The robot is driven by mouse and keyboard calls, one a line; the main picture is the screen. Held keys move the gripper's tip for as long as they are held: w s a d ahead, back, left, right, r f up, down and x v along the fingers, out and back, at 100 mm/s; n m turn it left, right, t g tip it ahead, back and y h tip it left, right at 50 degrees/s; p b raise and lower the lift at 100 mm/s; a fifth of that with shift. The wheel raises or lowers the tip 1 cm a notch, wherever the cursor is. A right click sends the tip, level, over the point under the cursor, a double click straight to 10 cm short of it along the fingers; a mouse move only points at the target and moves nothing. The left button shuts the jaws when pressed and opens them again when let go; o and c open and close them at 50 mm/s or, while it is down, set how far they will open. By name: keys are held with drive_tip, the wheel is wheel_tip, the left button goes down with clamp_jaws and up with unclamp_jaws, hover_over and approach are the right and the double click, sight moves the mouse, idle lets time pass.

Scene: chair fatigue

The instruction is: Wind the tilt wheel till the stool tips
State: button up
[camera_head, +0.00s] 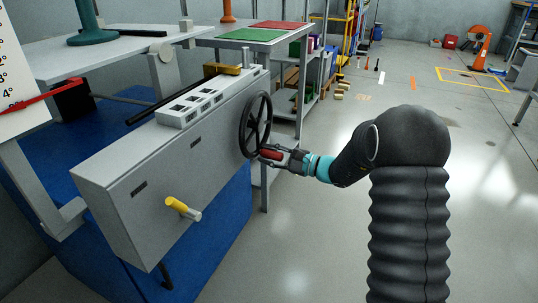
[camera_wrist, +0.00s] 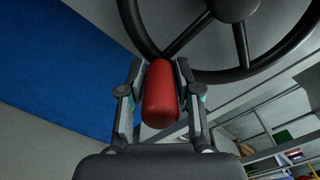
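The black tilt wheel (camera_head: 256,125) stands on the right end of a long grey housing, and its rim and spokes (camera_wrist: 236,40) fill the top of the wrist view. Its red handle (camera_wrist: 161,95) sticks out from the rim toward me. My gripper (camera_head: 272,154) is at the lower part of the wheel with one finger on each side of the handle, seemingly pressed on it. A teal round foot with a post (camera_head: 92,38) stands on the pale tilt table (camera_head: 110,58); its top is cut off, so I cannot tell if it is the stool.
A degree scale (camera_head: 12,75) with a red pointer (camera_head: 45,98) is at the left edge. A yellow-tipped crank (camera_head: 183,208) sticks out of the housing front. Shelves (camera_head: 305,85) stand behind the wheel.

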clamp_jaws()
drive_tip(key=shift+s+r, duration=0.1)
drive_tip(key=shift+s, duration=0.05)
